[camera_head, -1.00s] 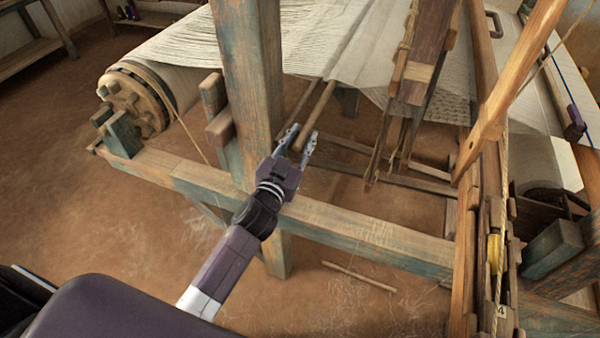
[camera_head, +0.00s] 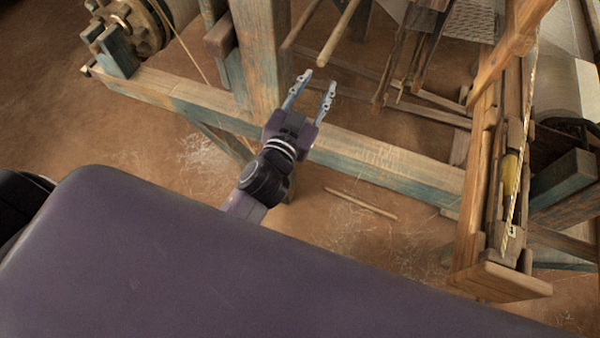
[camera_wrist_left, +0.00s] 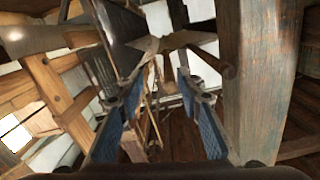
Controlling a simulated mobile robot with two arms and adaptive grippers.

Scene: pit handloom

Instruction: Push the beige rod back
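The beige rod (camera_head: 339,33) juts out from under the loom in the head view, its near end free and its far part cut off by the top edge. My left gripper (camera_head: 316,83) is open and empty, with its fingertips just short of the rod's near end and apart from it. In the left wrist view, the open fingers (camera_wrist_left: 166,88) stand either side of the middle with nothing between their pads. A rod with a round end, apparently the same one, shows beyond the right finger there. My right gripper is not in view.
A thick wooden post (camera_head: 262,60) stands left of the rod, and a lower beam (camera_head: 370,158) runs beneath my left gripper. A second, darker rod (camera_head: 300,25) lies left of the beige one. A thin stick (camera_head: 360,203) lies on the earthen floor. Hanging wooden loom parts stand right of the rod.

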